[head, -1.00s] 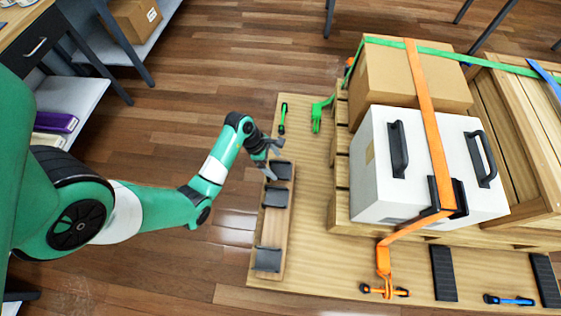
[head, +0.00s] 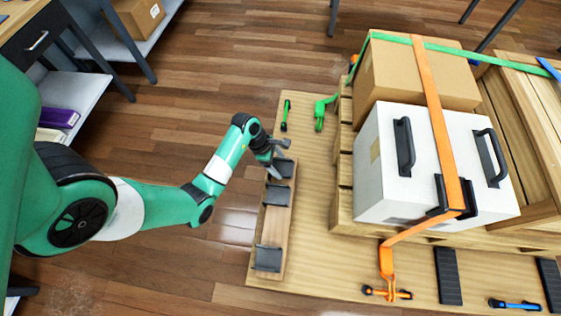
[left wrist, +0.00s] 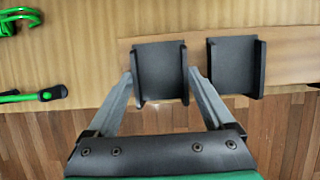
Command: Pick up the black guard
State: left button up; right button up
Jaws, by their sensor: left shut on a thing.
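Several black guards lie on a wooden strip at the left of the low platform. The far guard (head: 284,168) is at the strip's back end; it also shows in the left wrist view (left wrist: 160,68). My left gripper (head: 280,162) reaches down to it, and in the left wrist view its fingers (left wrist: 162,76) are shut on the guard's two sides. The guard appears to rest on the strip still. A second guard (head: 277,195) sits close beside it, also in the left wrist view (left wrist: 232,66). A third guard (head: 268,258) lies at the near end. My right gripper is out of view.
A white case (head: 385,165) and a cardboard box (head: 405,75) stand on a pallet at right, under an orange strap (head: 433,110) and a green strap. Green ratchet parts (head: 320,112) lie behind the strip. Black pads (head: 447,275) lie along the front.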

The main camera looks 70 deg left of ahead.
pick_arm(q)
jog(key=shift+s+a+r, duration=0.1)
jog(key=shift+s+r, duration=0.05)
jog(key=shift+r, duration=0.15)
jog(key=s+a+r+p, duration=0.3)
jog(key=s, duration=0.3)
jog(key=s+a+r+p, duration=0.3)
jog(key=s+r+p, duration=0.1)
jog(key=s, duration=0.2)
jog(key=shift+r, duration=0.2)
dwell(0.4)
